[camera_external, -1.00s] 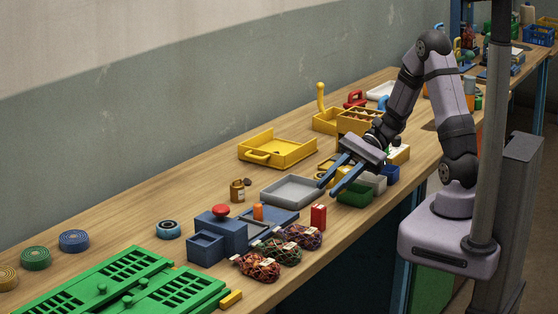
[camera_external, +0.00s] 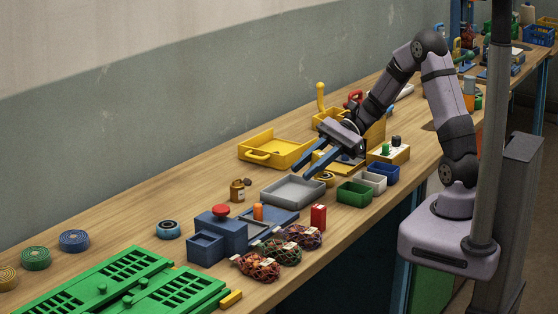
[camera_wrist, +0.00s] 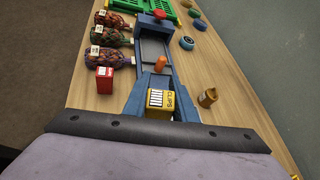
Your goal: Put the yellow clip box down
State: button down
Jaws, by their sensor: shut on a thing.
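The yellow clip box (camera_wrist: 158,103), with a "CLIPS" label, sits between the two blue fingers of my gripper (camera_wrist: 159,98) in the wrist view. My gripper is shut on it. In the outside view my gripper (camera_external: 305,172) reaches down-left above the back edge of the grey tray (camera_external: 290,191). The clip box is not clearly visible there, and its height over the tray is hard to tell.
A blue fixture (camera_external: 227,232) with a red button and an orange peg stands left of the tray. A yellow tray (camera_external: 276,150) lies behind; small bins (camera_external: 354,194) stand right.

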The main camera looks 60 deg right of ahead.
jog(key=w+a+m+t+h, duration=0.1)
jog(key=w+a+m, duration=0.1)
jog(key=w+a, duration=0.35)
jog(key=w+a+m+t, duration=0.1)
jog(key=w+a, duration=0.2)
jog(key=w, duration=0.6)
jog(key=r+m+t+h, duration=0.1)
jog(key=m+t+h, duration=0.15)
jog(key=m, duration=0.25)
send_over(180, 221)
jog(key=shift+y, duration=0.35)
jog(key=shift+f+b, duration=0.65)
jog(key=shift+f, duration=4.25)
jog(key=shift+f, duration=0.15)
jog(key=c, duration=1.9)
grip_release()
jog(key=shift+o, duration=0.8)
